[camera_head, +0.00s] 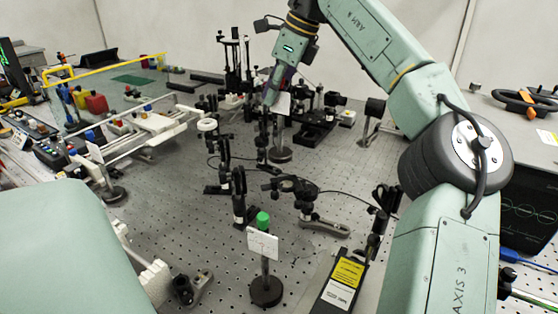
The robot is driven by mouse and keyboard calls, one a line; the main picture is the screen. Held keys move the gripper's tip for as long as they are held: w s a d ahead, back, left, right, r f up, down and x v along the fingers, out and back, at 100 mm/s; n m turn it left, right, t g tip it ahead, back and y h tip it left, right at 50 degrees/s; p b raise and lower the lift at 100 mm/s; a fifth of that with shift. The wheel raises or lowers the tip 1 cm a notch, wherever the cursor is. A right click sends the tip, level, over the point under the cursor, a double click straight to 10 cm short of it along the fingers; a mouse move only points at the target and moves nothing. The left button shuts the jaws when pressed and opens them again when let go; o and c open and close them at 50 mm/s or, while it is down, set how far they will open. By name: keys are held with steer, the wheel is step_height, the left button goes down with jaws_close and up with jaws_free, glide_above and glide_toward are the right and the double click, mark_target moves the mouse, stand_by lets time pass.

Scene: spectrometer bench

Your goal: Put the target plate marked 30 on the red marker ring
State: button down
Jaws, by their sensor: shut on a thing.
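My gripper (270,98) is at the upper middle of the head view, pointing down. It is shut at the top of a post-mounted stand with a white target plate (283,103). The stand's dark round base (280,155) is low over or on the bench; I cannot tell which. Another white plate (263,244) on a post with a green top stands at the front middle. A third pale plate (95,152) stands at the left on a dark round base. No number is readable on any plate. I cannot make out a red marker ring.
The perforated optical bench (170,235) is crowded with black optical mounts (238,195) in the middle. A white rail assembly (150,130) stands at the left. A box with a yellow label (346,274) lies at the front. Bare bench shows at centre right and front left.

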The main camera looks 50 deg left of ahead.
mark_target(274, 150)
step_height(274, 150, down, 10)
steer(key=shift+f+p, duration=0.1)
steer(key=shift+p, duration=0.35)
steer(key=shift+f, duration=0.1)
steer(key=c, duration=1.6)
jaws_free()
steer(key=b+v, duration=0.1)
steer(key=v, duration=1.1)
steer(key=shift+d, duration=0.1)
